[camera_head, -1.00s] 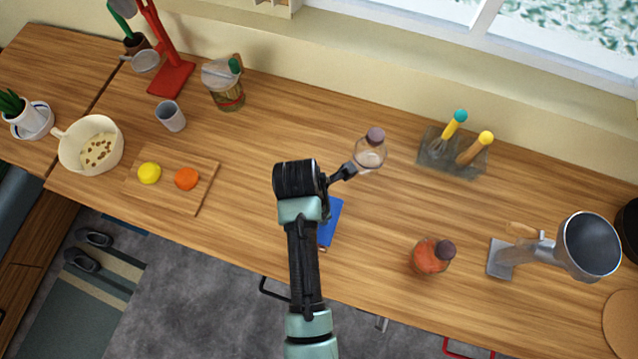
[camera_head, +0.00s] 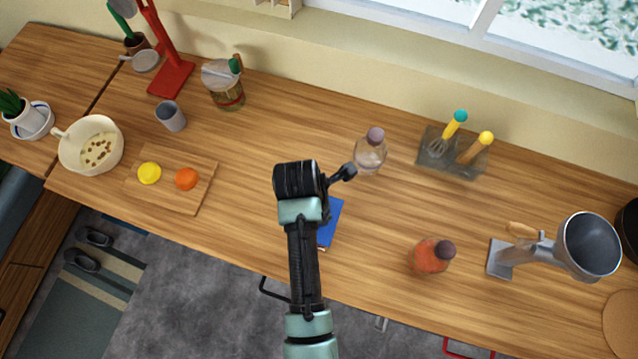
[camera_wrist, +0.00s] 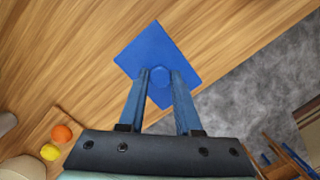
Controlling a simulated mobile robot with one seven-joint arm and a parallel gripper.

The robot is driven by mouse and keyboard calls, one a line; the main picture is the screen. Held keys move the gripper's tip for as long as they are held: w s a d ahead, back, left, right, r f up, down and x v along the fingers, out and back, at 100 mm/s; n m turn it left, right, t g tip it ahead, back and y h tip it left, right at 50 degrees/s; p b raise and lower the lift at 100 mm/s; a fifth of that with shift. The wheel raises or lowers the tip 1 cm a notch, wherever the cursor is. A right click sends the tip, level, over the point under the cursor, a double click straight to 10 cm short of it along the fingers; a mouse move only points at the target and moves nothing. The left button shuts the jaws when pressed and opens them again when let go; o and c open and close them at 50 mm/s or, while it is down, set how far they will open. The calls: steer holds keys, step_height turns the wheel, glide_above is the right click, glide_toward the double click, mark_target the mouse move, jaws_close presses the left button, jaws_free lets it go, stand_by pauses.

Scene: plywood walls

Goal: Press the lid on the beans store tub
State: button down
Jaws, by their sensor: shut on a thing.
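A flat blue square lid (camera_wrist: 150,45) with a small raised knob shows in the wrist view. My gripper (camera_wrist: 160,77) is shut on that knob, with one blue finger on each side. In the head view the lid (camera_head: 330,223) shows partly behind my arm, near the front edge of the counter, and my fingers are hidden there. I cannot tell its height above the wood. No open tub shows clearly under the lid. A cream pot (camera_head: 75,160) with brown beans inside stands at the left. A clear jar (camera_head: 222,90) with a green-topped piece stands at the back left.
A board (camera_head: 200,199) with yellow and orange pieces lies left of my arm. A grey cup (camera_head: 171,117) stands behind it. A clear bottle (camera_head: 369,157), a red-filled jar (camera_head: 430,258), a utensil holder (camera_head: 435,158) and a metal funnel device (camera_head: 500,260) stand to the right.

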steer(key=shift+c, duration=0.2)
jaws_free()
stand_by(0.5)
steer(key=shift+r, duration=4)
jaws_close()
